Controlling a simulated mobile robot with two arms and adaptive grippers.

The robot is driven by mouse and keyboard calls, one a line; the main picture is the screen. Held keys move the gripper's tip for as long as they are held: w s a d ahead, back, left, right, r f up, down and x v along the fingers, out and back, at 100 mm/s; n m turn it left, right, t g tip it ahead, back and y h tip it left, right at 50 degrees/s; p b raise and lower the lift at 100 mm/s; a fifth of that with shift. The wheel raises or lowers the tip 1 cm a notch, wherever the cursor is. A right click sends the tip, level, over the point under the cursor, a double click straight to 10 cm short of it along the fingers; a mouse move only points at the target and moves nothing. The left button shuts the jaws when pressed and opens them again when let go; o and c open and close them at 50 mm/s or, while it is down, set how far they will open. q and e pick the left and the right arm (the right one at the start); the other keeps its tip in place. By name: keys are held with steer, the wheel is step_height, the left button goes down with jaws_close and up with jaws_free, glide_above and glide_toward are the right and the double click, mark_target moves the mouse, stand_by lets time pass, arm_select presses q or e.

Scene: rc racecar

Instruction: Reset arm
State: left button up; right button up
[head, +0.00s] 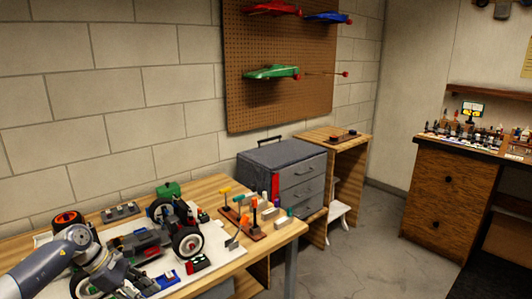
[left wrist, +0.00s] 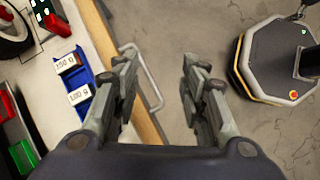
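My left arm reaches in from the left in the head view, with its gripper (head: 122,284) low over the front part of the workbench. In the left wrist view the left gripper (left wrist: 160,75) has its two fingers wide apart with nothing between them. The gap lies over the bench edge and bare floor. A partly built RC car (head: 140,243) with black wheels stands on a white mat (head: 215,240), just beyond the gripper. My right arm and gripper are in neither view.
A blue tray (left wrist: 78,92) with labelled white weights lies left of the fingers; it also shows in the head view (head: 167,280). A tool rack (head: 254,236) stands at the bench's right. A grey tool chest (head: 300,166) is behind. Floor (head: 375,240) to the right is clear.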

arm_select(q)
steer(key=w+d+f+n+t+h, duration=0.2)
steer(key=d+f+n+t+h, duration=0.35)
steer(key=d+f+n, duration=0.65)
steer(key=s+a+f+n+t+y, duration=0.2)
steer(key=s+f+n+y, duration=0.15)
steer(key=f+n, duration=0.6)
steer(key=s+a+f+n+t+y, duration=0.25)
steer(key=s+f+n, duration=0.25)
steer(key=f+n, duration=0.45)
steer(key=s+a+f+n+g+y, duration=0.15)
steer(key=s+f+n, duration=0.4)
steer(key=s, duration=0.55)
steer(key=s+d+f+n+g+y, duration=0.1)
steer(key=s+f+n+g+y, duration=0.2)
steer(key=s+f, duration=0.55)
steer(key=s+a+f+n+g+y, duration=0.1)
steer(key=s+f+n+g, duration=0.35)
steer(key=s, duration=0.75)
steer(key=s+d+f+n+g, duration=0.1)
steer(key=s+n, duration=0.4)
steer(key=s, duration=0.9)
step_height(320, 180, down, 2)
steer(key=shift+s+d+f+n+g, duration=0.1)
steer(key=shift+s+d+n+g, duration=0.25)
steer(key=shift+d, duration=0.2)
